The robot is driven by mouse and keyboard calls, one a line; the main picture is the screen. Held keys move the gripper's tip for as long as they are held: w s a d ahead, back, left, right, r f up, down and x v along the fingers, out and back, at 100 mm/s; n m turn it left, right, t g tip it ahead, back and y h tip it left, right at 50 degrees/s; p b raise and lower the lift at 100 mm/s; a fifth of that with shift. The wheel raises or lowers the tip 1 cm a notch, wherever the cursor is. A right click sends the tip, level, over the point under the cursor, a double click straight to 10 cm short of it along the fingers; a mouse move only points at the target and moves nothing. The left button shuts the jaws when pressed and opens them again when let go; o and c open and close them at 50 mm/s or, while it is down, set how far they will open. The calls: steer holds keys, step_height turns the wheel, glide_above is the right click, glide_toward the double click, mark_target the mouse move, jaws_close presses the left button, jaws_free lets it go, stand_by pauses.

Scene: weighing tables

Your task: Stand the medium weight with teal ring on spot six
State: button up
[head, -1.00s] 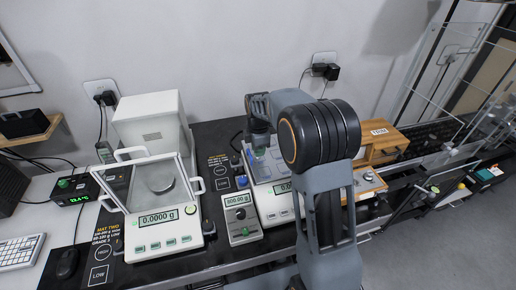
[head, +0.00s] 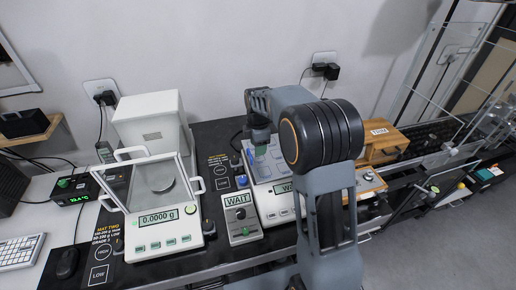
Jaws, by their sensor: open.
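My gripper (head: 259,139) points down over the pale blue spotted plate (head: 283,172) of the right-hand balance, behind my arm. It is open, but the fingers are small and dark here. I cannot make out a medium weight with a teal ring for certain; it may be hidden by the gripper or arm. The spot numbers are too small to read, so spot six cannot be told.
A white balance (head: 156,232) with an open glass shield stands at left, reading 0.0000 g. A wooden case (head: 381,146) stands at right on the dark bench. Small dark knobs or weights (head: 208,228) stand between the balances. A clear glass enclosure (head: 447,75) is at far right.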

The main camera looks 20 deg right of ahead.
step_height(320, 180, up, 10)
steer(key=s+f+m+t, duration=0.1)
steer(key=s+m+t, duration=0.1)
steer(key=s+m, duration=0.7)
steer(key=s+f+m+t, duration=0.1)
steer(key=s+f+m, duration=0.1)
steer(key=s+m, duration=0.7)
steer(key=s, duration=0.5)
steer(key=shift+a+f+t, duration=0.15)
steer(key=shift+f+t, duration=0.15)
steer(key=shift+t, duration=0.1)
steer(key=shift+s, duration=0.1)
